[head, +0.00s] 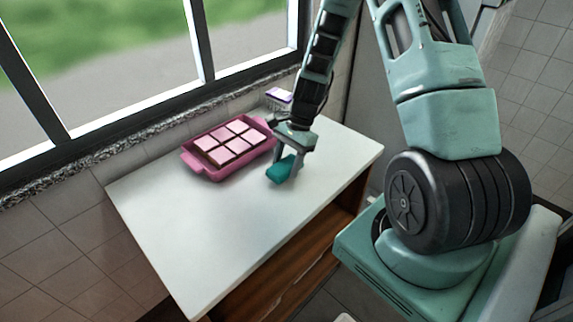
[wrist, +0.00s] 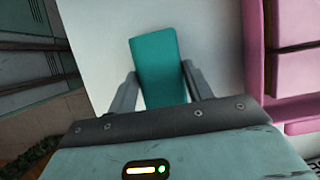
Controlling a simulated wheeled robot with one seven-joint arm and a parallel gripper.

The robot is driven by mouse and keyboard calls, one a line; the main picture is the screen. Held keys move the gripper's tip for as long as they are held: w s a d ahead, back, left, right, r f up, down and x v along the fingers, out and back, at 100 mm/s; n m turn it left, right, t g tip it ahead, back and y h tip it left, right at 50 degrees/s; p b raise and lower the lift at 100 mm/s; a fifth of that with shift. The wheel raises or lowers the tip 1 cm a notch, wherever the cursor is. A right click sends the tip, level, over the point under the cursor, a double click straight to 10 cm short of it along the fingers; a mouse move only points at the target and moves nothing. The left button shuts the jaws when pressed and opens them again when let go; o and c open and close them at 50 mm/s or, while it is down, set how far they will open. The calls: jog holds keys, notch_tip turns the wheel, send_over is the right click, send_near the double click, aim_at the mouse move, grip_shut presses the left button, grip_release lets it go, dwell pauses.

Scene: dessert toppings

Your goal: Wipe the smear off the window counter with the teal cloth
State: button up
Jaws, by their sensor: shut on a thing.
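The teal cloth (head: 282,170) is a small folded block held between the fingers of my gripper (head: 288,160). In the wrist view the cloth (wrist: 158,65) sits between the two grey fingers of my gripper (wrist: 160,85) and sticks out past their tips. My gripper points down at the white window counter (head: 215,235), over its right part. I cannot tell whether the cloth touches the surface. No smear shows on the visible counter top; the gripper, cloth and tray hide parts of it.
A pink tray (head: 189,160) of pink-topped squares stands close to the left of my gripper. A small purple and white box (head: 279,96) stands behind, near the wall. The window (head: 110,60) lies along the back. The front and left of the counter are clear.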

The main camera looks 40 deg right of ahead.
jog(key=shift+r+p, duration=0.35)
jog(key=shift+r, duration=0.45)
jog(key=shift+r+p, duration=0.25)
jog(key=shift+p, duration=0.05)
notch_tip(320, 180, up, 4)
jog(key=p, duration=0.3)
jog(key=shift+r+p, duration=0.15)
jog(key=shift+p, duration=0.2)
jog(key=shift+a, duration=0.15)
